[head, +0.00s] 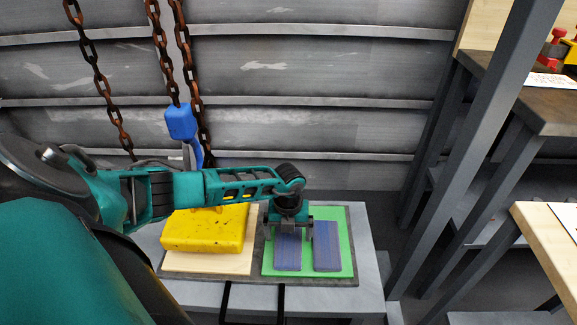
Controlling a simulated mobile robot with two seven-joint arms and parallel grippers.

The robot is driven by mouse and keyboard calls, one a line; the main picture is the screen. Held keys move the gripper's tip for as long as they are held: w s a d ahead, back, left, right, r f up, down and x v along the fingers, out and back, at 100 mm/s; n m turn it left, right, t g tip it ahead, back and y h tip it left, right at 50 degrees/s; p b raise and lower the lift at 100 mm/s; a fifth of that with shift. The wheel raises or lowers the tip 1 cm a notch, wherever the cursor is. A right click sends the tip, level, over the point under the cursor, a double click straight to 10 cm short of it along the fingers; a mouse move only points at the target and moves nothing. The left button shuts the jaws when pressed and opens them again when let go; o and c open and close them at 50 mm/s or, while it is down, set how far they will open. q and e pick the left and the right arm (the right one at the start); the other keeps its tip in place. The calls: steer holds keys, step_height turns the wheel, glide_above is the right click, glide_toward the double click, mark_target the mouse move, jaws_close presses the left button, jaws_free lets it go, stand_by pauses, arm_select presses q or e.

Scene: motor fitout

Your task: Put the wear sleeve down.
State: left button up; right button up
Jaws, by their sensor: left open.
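Two flat, blue-purple ribbed pieces lie side by side on a green mat (347,262); I take them to be wear sleeves. The left wear sleeve (288,255) is directly under my left gripper (288,233), which points down with its two fingers spread to either side of the near-hidden far end of that piece. I cannot tell whether the fingers touch it. The right wear sleeve (327,246) lies free, a small gap away. My right gripper is out of view.
A yellow block (205,230) sits on a pale wooden board (236,264) left of the mat, on a grey bench (371,270). Rusty chains (165,45) and a blue hanging part (180,121) are behind my arm. Dark posts and a wooden table (546,225) stand at right.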

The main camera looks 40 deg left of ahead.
mark_target(288, 241)
arm_select(q)
step_height(288, 241, up, 9)
steer(key=p, duration=0.3)
steer(key=s+d+r+t+h, duration=0.2)
steer(key=d+h, duration=0.4)
steer(key=d, duration=0.7)
steer(key=s+d+r+t+h, duration=0.1)
steer(key=d+r+h, duration=0.35)
steer(key=d, duration=0.85)
step_height(288, 241, up, 6)
steer(key=w+n+t, duration=0.2)
steer(key=n+t, duration=0.9)
steer(key=n, duration=0.2)
steer(key=s+a+f+n+g+y, duration=0.3)
steer(key=s+a+f+n+y, duration=0.2)
steer(key=n, duration=0.7)
steer(key=s+f+y, duration=0.2)
steer(key=s+f, duration=0.1)
steer(key=s, duration=0.1)
steer(key=shift+s+a+f, duration=0.15)
steer(key=shift+a+f, duration=0.05)
steer(key=shift+f, duration=0.15)
steer(key=shift+y, duration=0.25)
